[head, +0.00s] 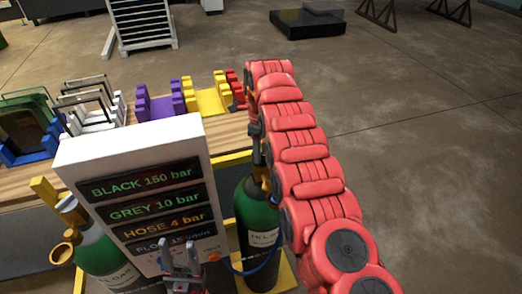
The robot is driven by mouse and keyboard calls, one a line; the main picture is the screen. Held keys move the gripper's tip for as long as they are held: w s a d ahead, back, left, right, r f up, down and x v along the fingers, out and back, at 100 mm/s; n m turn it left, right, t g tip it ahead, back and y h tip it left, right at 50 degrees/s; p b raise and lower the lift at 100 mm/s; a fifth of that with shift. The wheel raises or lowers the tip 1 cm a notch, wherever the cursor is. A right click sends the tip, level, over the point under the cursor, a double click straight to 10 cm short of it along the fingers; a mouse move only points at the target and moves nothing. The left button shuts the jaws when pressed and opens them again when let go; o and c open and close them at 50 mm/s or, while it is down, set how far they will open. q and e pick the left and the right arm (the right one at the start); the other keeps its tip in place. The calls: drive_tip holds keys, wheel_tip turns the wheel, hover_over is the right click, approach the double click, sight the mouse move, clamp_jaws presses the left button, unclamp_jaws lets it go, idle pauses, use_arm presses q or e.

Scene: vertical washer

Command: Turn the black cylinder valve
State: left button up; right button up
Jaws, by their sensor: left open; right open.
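My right arm reaches up and forward, then bends down above the cylinder. My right gripper (256,131) is at that end, over the cylinder top; its fingers are small and partly hidden, and I cannot tell whether it touches the valve. My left gripper (181,250) is open and empty, in front of the panel's lower edge.
The display panel (128,161) reads black 150 bar, grey 10 bar and hose 4 bar. A second green cylinder (100,250) with yellow fittings stands left. A blue hose (247,271) curves between panel and cylinder. A wooden bench (225,135) with coloured holders lies behind. The right floor is clear.

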sight(262, 154)
drive_tip(key=shift+r, duration=0.1)
drive_tip(key=shift+w+r, duration=0.1)
drive_tip(key=shift+r, duration=0.2)
wheel_tip(262, 154, up, 2)
drive_tip(key=shift+d+r, duration=0.1)
wheel_tip(262, 154, up, 14)
drive_tip(key=p, duration=1.5)
drive_tip(key=shift+r, duration=0.2)
